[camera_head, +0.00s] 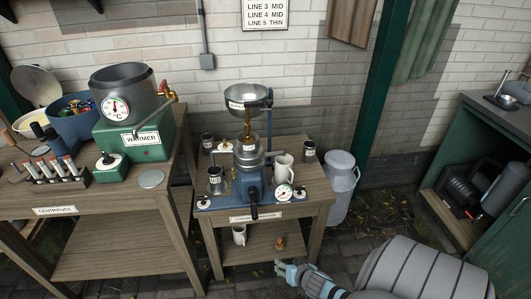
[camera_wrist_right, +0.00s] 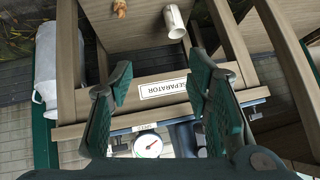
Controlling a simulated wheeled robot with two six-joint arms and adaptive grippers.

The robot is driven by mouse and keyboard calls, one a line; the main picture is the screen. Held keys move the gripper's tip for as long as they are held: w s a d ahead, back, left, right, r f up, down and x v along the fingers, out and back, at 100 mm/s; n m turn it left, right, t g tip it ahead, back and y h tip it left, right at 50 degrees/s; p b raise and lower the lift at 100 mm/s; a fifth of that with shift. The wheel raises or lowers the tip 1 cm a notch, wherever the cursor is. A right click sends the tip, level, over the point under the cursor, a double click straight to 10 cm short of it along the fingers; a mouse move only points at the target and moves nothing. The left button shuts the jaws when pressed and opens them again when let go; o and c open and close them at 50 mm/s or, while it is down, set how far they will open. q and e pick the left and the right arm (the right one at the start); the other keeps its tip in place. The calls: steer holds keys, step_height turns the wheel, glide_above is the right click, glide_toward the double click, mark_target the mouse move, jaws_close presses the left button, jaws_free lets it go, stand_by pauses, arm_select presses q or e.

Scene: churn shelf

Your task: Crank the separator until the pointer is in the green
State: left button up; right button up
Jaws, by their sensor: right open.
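The separator (camera_head: 250,160) stands on a small wooden table, with a blue base, a stacked metal body and a silver bowl (camera_head: 248,98) on top. A dark crank handle (camera_head: 254,212) hangs at its front. A round white gauge (camera_head: 284,191) sits at the base's right front; it also shows in the wrist view (camera_wrist_right: 148,145). A red mark shows on its dial, but the pointer's zone is too small to tell. My right gripper (camera_head: 288,271) is low in front of the table, apart from the crank. Its fingers (camera_wrist_right: 158,88) are open and empty. My left gripper is out of view.
The separator table's front edge carries a label (camera_wrist_right: 164,92). A milk can (camera_head: 341,185) stands right of the table. The warmer (camera_head: 135,140) is on the left bench. A green cabinet (camera_head: 490,185) is at right.

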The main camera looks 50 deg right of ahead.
mark_target(256, 213)
steer(key=shift+w+d+r+m+t+b, duration=0.5)
steer(key=shift+w+r+m+t+b, duration=0.35)
steer(key=shift+w+r, duration=1.1)
steer(key=shift+w+d+r+m+t+b, duration=0.45)
steer(key=shift+w+r+m+t+b, duration=0.4)
steer(key=shift+w, duration=2.05)
steer(key=shift+w+d+r+m+t+b, duration=0.5)
steer(key=shift+w+r+m+t+b, duration=0.35)
steer(key=shift+w+r, duration=1.15)
steer(key=shift+f+p+x, duration=0.25)
steer(key=shift+p+x, duration=0.25)
steer(key=shift+x, duration=1.25)
steer(key=b+x, duration=0.1)
steer(key=b, duration=0.1)
steer(key=b+x, duration=0.1)
steer(key=b, duration=0.1)
steer(key=shift+w+f+b, duration=0.25)
steer(key=shift+f+b, duration=0.05)
steer(key=shift+f, duration=0.1)
steer(key=shift+w+f+b, duration=0.1)
steer(key=shift+w+b, duration=0.05)
steer(key=shift+b, duration=0.15)
steer(key=shift+w, duration=0.3)
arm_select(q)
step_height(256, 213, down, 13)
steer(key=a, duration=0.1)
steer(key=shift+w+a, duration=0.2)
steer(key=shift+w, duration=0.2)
